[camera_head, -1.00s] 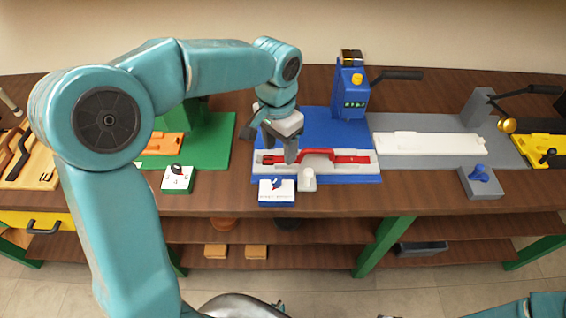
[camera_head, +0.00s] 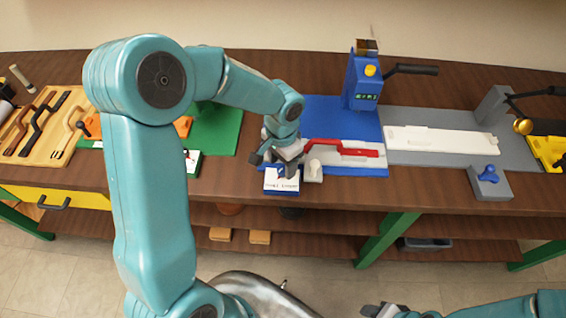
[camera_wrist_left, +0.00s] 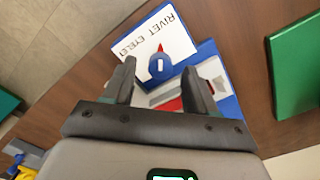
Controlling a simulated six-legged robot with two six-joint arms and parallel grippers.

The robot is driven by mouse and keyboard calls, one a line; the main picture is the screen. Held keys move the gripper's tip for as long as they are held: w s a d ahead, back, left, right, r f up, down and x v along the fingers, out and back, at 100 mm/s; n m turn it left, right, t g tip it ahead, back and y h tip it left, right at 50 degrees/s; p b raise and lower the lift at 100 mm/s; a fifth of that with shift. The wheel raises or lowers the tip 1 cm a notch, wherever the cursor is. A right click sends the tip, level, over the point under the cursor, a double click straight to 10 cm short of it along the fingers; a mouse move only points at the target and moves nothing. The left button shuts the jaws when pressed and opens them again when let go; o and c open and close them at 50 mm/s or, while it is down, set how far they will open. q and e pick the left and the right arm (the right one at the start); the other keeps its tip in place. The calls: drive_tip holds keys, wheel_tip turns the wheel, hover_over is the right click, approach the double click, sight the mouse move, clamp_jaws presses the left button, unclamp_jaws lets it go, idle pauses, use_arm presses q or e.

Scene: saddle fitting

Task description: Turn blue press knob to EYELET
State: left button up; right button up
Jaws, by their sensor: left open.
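The blue press knob (camera_wrist_left: 161,66) is round with a red pointer and sits on a white plate (camera_wrist_left: 140,45) printed RIVET and EYELET. The pointer is directed up the left wrist view, towards the lettering; I cannot tell exactly which word it marks. In the head view the white-topped blue knob box (camera_head: 282,188) stands at the bench's front, its knob mostly hidden by my gripper. My left gripper (camera_wrist_left: 160,90) is open, its fingers on either side of the knob in the picture; contact is not clear. My right gripper (camera_head: 380,311) is partly cut off at the bottom edge.
The blue press (camera_head: 362,85) stands behind on a blue base. A red-handled part (camera_head: 340,148) lies on a grey fixture beside my gripper. A small grey post (camera_head: 313,170) stands right of the knob box. Another blue knob (camera_head: 488,174) is farther right.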

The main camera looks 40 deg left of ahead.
use_arm(q)
drive_tip(key=shift+f, duration=0.75)
drive_tip(key=c, duration=1.1)
drive_tip(key=shift+o, duration=0.2)
drive_tip(key=n+b, duration=0.3)
drive_tip(key=b, duration=0.1)
drive_tip(key=shift+w+f, duration=0.1)
drive_tip(key=shift+f, duration=0.1)
drive_tip(key=n+b, duration=0.2)
drive_tip(key=n, duration=0.1)
drive_tip(key=n+b, duration=0.2)
drive_tip(key=n, duration=0.2)
drive_tip(key=shift+r+b, duration=0.1)
drive_tip(key=shift+b, duration=0.3)
drive_tip(key=shift+r+n+b, duration=0.1)
drive_tip(key=shift+n+b, duration=0.6)
drive_tip(key=shift+n, duration=1.1)
